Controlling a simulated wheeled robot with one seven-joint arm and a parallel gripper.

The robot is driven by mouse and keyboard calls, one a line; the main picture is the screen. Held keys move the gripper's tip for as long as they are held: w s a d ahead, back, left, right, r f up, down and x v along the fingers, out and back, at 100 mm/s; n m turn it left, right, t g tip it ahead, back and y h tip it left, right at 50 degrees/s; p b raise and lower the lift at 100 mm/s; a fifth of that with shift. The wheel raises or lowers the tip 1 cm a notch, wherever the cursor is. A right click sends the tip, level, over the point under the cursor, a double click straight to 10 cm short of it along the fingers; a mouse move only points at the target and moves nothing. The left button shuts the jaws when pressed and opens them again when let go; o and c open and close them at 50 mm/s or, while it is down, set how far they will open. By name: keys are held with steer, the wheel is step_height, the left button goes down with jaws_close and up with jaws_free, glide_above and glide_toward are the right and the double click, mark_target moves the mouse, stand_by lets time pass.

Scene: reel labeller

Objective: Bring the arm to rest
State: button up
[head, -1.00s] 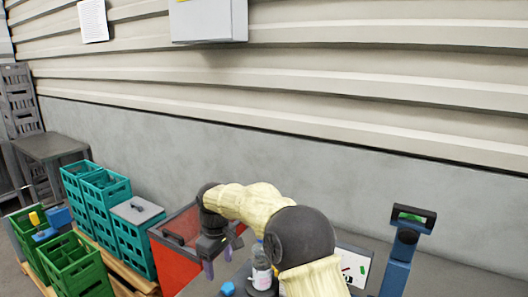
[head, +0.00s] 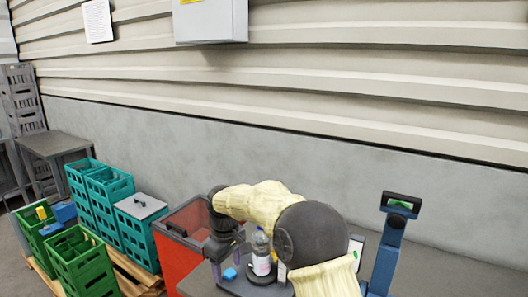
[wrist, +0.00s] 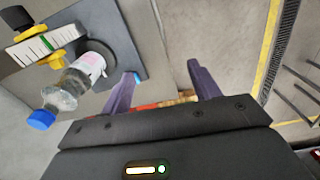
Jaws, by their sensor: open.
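My gripper (head: 226,262) hangs at the end of my bent arm, near the left edge of the grey table, beside a clear bottle with a blue cap and pale label (head: 262,254). In the wrist view its two purple fingers (wrist: 165,85) are wide apart with nothing between them. The bottle (wrist: 68,85) stands on a dark round base at the left there, apart from the fingers. A small blue object (head: 230,274) lies on the table near the gripper; only a bit of blue shows past the left finger in the wrist view.
A red bin (head: 180,245) stands left of the table (head: 245,290). Teal crates (head: 108,188) and green crates (head: 80,262) stand on pallets farther left. A blue post with a dark screen head (head: 388,245) rises at the right. The wall is behind.

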steer(key=s+d+f+m+t, duration=0.2)
steer(key=s+d+m, duration=0.9)
steer(key=s+d, duration=1.1)
steer(key=d+f, duration=0.1)
steer(key=d, duration=0.2)
steer(key=shift+s, duration=0.15)
steer(key=shift+f, duration=0.1)
